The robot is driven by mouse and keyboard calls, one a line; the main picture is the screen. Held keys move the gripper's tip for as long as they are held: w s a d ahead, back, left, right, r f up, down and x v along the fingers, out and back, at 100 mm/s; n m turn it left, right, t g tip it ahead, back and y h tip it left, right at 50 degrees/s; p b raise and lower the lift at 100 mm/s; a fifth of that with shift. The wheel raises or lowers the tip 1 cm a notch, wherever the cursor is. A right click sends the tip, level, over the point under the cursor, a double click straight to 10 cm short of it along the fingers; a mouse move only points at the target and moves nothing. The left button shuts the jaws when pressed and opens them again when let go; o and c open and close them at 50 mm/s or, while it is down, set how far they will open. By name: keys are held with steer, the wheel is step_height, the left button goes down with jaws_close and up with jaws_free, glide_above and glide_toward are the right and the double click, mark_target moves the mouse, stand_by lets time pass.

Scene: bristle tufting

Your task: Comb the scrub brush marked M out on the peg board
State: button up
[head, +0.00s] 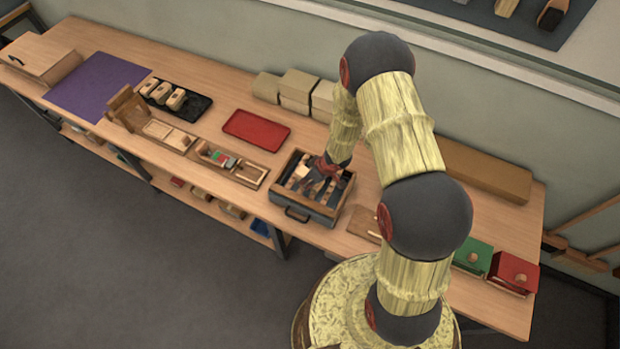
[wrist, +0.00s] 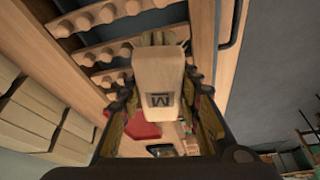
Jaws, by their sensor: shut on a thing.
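My gripper (head: 320,178) is low over an open box (head: 318,217) with a dark front handle on the bench. In the wrist view my gripper (wrist: 158,100) is shut on the scrub brush (wrist: 160,72), a pale wooden block with a dark M mark that appears upside down. Its tan bristles (wrist: 158,38) show at the far end, beside the rows of wooden pegs (wrist: 112,18) inside the box. I cannot tell whether the bristles touch the pegs. In the head view the brush is mostly hidden by my gripper.
A red tray (head: 257,130) and wooden trays (head: 170,135) lie left of the box. A dark tray (head: 200,108) holds several pale blocks. Pale boxes (head: 298,88) stand behind. Green (head: 473,257) and red (head: 514,272) boxes stand at the right.

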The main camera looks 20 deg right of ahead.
steer(key=shift+f, duration=0.4)
steer(key=shift+d, duration=0.1)
steer(key=shift+w+d+r, duration=0.15)
steer(key=shift+w, duration=0.05)
steer(key=shift+w+d+p, duration=2.6)
steer(key=shift+w+p, duration=0.05)
steer(key=shift+p, duration=1.05)
steer(key=shift+s+a+f+b, duration=0.25)
steer(key=shift+s+a+b, duration=0.45)
steer(key=shift+s, duration=0.1)
steer(key=shift+s+a+f+b, duration=0.25)
steer(key=shift+s+a+b, duration=0.4)
steer(key=shift+s, duration=0.1)
steer(key=shift+s+a+r+b, duration=0.1)
steer(key=shift+s+a+b, duration=0.95)
steer(key=shift+s+a, duration=0.4)
steer(key=shift+c, duration=0.4)
steer(key=shift+r, duration=0.1)
